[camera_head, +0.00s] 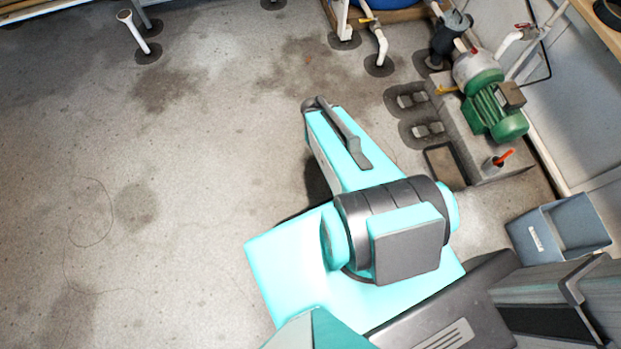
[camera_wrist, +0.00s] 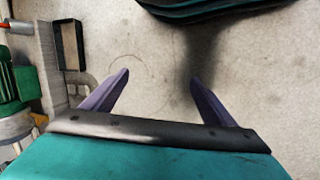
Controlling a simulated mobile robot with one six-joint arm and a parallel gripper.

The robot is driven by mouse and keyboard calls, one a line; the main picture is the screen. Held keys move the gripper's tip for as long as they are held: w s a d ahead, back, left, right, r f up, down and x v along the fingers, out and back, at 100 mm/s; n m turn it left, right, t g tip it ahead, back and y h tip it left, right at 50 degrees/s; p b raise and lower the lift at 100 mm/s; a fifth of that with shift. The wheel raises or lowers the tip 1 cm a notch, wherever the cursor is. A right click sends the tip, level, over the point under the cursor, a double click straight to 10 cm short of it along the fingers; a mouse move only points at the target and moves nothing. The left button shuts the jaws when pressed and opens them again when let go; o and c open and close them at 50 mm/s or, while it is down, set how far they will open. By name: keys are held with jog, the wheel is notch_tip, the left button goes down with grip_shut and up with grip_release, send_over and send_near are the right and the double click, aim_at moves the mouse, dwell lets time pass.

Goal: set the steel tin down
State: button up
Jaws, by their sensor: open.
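My gripper (camera_wrist: 158,88) is open in the wrist view, with its two purple-grey fingers spread apart. Nothing is between the fingers, and bare concrete floor shows beyond them. In the head view I cannot make out the fingers. I see no clear steel tin in either view. A small grey cup-like holder (camera_head: 491,164) with an orange-red handle stands on the concrete plinth in the head view. I cannot tell whether it is the tin. The orange-red handle (camera_wrist: 20,28) also shows at the left edge of the wrist view.
A green pump motor (camera_head: 497,112) sits on the plinth, with pipes beside it. A dark shallow tray (camera_head: 444,166) lies next to the plinth; it also shows in the wrist view (camera_wrist: 70,45). A blue-grey bin (camera_head: 530,240) stands at the right.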

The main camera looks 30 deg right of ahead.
jog(key=s+a+f+n+y, duration=0.1)
jog(key=s+a+f+n, duration=0.1)
jog(key=s+a, duration=0.2)
jog(key=s+a+f+n+g+y, duration=0.1)
jog(key=s+a, duration=0.4)
jog(key=a, duration=0.5)
jog(key=shift+f+n+g, duration=0.3)
jog(key=shift+f+n, duration=0.3)
jog(key=shift+f, duration=0.2)
jog(key=shift+w+r, duration=0.1)
jog(key=shift+r, duration=0.05)
notch_tip(320, 180, up, 12)
jog(key=s+g+p, duration=0.1)
jog(key=s+p, duration=0.1)
jog(key=p, duration=0.9)
jog(key=shift+a+y, duration=0.4)
